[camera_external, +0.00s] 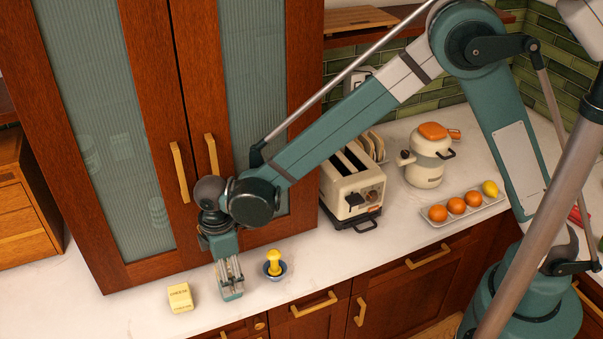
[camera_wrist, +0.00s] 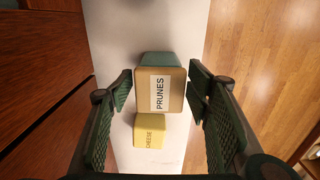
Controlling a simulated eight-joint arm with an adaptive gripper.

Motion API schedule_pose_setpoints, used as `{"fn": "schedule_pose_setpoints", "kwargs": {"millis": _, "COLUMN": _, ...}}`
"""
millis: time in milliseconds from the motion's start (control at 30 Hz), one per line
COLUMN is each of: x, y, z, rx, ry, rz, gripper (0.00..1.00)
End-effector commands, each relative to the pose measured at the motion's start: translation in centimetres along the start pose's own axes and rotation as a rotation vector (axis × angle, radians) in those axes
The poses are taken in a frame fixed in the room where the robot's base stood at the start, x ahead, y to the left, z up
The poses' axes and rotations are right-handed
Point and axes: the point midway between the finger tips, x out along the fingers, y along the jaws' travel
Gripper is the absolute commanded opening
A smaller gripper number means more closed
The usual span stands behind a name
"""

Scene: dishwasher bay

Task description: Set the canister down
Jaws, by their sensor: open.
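The canister (camera_wrist: 148,60) has a tan top with a white label reading PRUNES and a teal side. In the wrist view it sits between the two fingers of my gripper (camera_wrist: 160,88), with a narrow gap on each side. My gripper is open around it. In the external view my gripper (camera_external: 229,270) points down at the counter, and the teal canister (camera_external: 232,295) shows low at its fingers, partly hidden by them. It appears to stand on the counter; its exact contact is hard to see.
A yellow cheese box (camera_external: 180,297) stands just left of the canister on the white counter (camera_external: 330,262). A blue bowl (camera_external: 275,270) with a yellow-handled item is close on the right. A toaster (camera_external: 352,185), kettle (camera_external: 427,165) and fruit tray (camera_external: 437,222) stand farther right. Tall cabinet doors rise behind.

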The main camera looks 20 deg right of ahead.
Motion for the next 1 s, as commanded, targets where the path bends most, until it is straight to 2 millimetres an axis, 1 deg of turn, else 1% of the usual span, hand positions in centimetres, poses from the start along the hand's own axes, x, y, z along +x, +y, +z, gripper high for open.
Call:
{"fn": "schedule_pose_setpoints", "kwargs": {"millis": 167, "x": -0.5, "y": 0.0, "z": 0.0, "rx": 0.000, "ry": 0.000, "rz": 0.000, "gripper": 0.49}}
{"fn": "schedule_pose_setpoints", "kwargs": {"millis": 367, "x": -2.3, "y": 0.0, "z": 0.0, "rx": 0.000, "ry": 0.000, "rz": 0.000, "gripper": 0.49}}
{"fn": "schedule_pose_setpoints", "kwargs": {"millis": 467, "x": -3.6, "y": 0.0, "z": 0.0, "rx": 0.000, "ry": 0.000, "rz": 0.000, "gripper": 0.49}}
{"fn": "schedule_pose_setpoints", "kwargs": {"millis": 800, "x": -8.8, "y": 0.0, "z": 0.0, "rx": 0.000, "ry": 0.000, "rz": 0.000, "gripper": 0.49}}
{"fn": "schedule_pose_setpoints", "kwargs": {"millis": 1000, "x": -11.2, "y": 0.0, "z": 0.0, "rx": 0.000, "ry": 0.000, "rz": 0.000, "gripper": 0.49}}
